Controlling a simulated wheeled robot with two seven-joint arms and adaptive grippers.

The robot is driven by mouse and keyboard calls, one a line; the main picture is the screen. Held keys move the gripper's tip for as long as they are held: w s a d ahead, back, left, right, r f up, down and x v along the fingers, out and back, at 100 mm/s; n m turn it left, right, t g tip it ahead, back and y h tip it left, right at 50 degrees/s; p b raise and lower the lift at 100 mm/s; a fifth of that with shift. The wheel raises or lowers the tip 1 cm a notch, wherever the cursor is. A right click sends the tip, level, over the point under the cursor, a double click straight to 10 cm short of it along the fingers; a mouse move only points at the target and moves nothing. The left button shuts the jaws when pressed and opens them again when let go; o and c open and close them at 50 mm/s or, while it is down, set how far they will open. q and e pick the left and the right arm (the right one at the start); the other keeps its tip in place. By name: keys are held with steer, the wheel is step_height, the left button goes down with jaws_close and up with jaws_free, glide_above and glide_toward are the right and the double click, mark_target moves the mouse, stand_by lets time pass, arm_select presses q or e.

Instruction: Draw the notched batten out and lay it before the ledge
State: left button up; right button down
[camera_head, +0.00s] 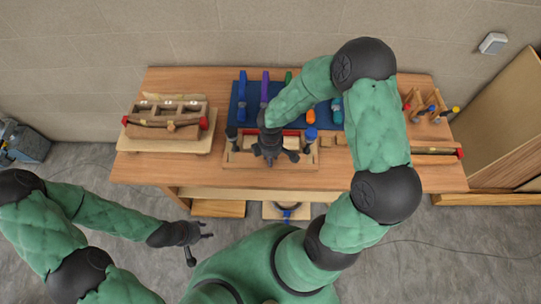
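I cannot single out the notched batten with certainty. A bent wooden form (164,132) with red ends lies on a pale board at the table's left. A thin wooden strip (433,152) with a red end lies at the right, partly behind my arm. My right gripper (271,157) points down over a shallow wooden tray (240,160) in the middle and hides part of it; whether it holds anything is unclear. My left gripper (200,247) is open and empty, low in front of the table, away from everything on it.
A blue mat (252,91) with several coloured tools lies at the back middle. A small wooden rack (427,105) with tools stands at the back right. Clear table (150,172) lies along the front edge. A shelf (218,208) sits below.

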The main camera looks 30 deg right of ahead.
steer(key=shift+r, duration=0.15)
step_height(320, 180, up, 8)
steer(key=s+a+p, duration=0.1)
steer(key=p, duration=0.5)
steer(key=shift+s, duration=0.35)
steer(key=shift+f, duration=0.25)
